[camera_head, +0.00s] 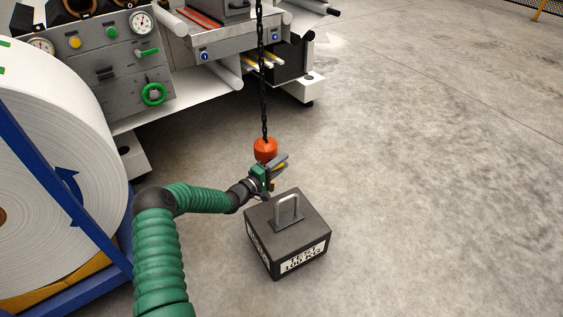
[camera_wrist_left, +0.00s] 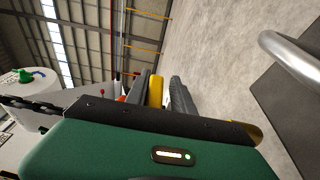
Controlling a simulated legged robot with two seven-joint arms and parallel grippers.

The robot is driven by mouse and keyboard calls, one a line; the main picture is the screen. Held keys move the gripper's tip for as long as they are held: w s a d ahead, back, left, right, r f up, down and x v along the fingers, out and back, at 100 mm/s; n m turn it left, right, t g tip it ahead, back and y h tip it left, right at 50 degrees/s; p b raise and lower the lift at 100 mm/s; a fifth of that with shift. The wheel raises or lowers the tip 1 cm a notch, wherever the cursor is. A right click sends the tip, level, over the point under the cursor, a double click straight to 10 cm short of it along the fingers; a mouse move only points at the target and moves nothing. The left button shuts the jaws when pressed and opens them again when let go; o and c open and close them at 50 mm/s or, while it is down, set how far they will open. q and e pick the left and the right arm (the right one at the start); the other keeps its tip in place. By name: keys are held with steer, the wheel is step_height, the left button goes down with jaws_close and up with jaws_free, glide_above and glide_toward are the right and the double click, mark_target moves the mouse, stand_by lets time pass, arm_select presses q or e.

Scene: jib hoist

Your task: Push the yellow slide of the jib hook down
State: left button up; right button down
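The orange-red hook block (camera_head: 265,149) hangs on a dark chain in the head view. My left gripper (camera_head: 279,168) is just below it, at the hook, and covers most of the hook. In the left wrist view a yellow part (camera_wrist_left: 155,91), which looks like the slide, lies between the two dark fingers of my left gripper (camera_wrist_left: 161,94). A narrow gap shows between the yellow part and the right-hand finger, so the gripper looks open around it. Contact on the other side cannot be told. My right gripper is out of view.
A dark test weight (camera_head: 287,234) with a metal handle (camera_head: 287,209) stands on the floor just below my left gripper. A big white roll (camera_head: 70,170) in a blue frame is at left. A machine with gauges (camera_head: 105,65) stands behind. The floor at right is clear.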

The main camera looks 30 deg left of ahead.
arm_select(q)
steer(key=shift+o, duration=1)
steer(key=shift+a+f, duration=0.1)
steer(key=shift+s+r+p, duration=0.2)
steer(key=shift+s+p, duration=0.1)
steer(key=shift+p, duration=0.05)
steer(key=p+v, duration=0.7)
steer(key=v, duration=0.9)
steer(key=shift+f, duration=0.2)
steer(key=shift+s+a, duration=0.1)
steer(key=shift+s, duration=0.05)
